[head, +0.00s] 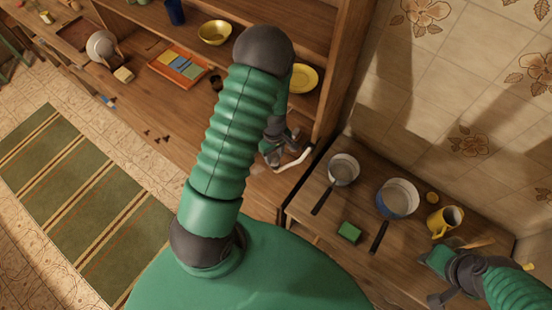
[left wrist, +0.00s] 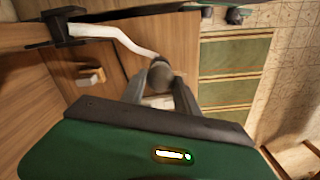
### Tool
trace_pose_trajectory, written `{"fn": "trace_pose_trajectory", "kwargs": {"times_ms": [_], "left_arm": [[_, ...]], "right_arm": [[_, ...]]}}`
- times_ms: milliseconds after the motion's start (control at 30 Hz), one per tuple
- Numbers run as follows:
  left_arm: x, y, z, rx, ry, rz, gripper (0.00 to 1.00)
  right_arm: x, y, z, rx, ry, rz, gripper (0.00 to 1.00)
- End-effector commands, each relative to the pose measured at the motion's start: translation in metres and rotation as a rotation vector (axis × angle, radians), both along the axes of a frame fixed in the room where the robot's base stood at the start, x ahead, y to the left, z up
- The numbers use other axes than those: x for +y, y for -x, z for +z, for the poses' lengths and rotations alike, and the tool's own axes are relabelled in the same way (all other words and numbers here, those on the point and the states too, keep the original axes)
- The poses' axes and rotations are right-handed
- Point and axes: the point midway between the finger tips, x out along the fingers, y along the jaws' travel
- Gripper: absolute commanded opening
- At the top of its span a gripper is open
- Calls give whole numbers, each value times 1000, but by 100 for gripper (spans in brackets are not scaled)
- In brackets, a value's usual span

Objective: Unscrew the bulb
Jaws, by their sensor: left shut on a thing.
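A lamp with a pale curved arm (left wrist: 118,36) comes from a dark bracket (left wrist: 66,28) on a wooden edge in the left wrist view. The arm also shows in the head view (head: 296,160), beside the shelf's end. The arm ends at a round greyish bulb (left wrist: 160,74). My left gripper (left wrist: 160,88) is shut on the bulb, with a finger on each side of it.
A counter at right holds a small pan (head: 343,169), a blue-rimmed pan (head: 398,197), a yellow mug (head: 446,220) and a green sponge (head: 349,232). Wooden shelves hold a yellow bowl (head: 215,32) and a yellow plate (head: 304,79). A striped rug (head: 85,205) lies on the floor.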

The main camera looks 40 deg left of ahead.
Motion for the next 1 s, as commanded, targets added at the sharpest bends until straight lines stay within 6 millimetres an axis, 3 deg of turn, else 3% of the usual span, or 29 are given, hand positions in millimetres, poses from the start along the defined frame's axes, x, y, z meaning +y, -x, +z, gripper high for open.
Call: {"fn": "trace_pose_trajectory", "kwargs": {"times_ms": [333, 633, 1000], "left_arm": [[0, 2, 0, 4, 0, 75, 0], [0, 4, 1, 6, -2, 465, 0], [0, 4, 1, 5, -2, 522, 0]], "right_arm": [[0, 0, 3, 0, 0, 0, 36], [0, 0, 15, 0, 0, 0, 36], [0, 0, 17, 0, 0, 0, 36]]}}
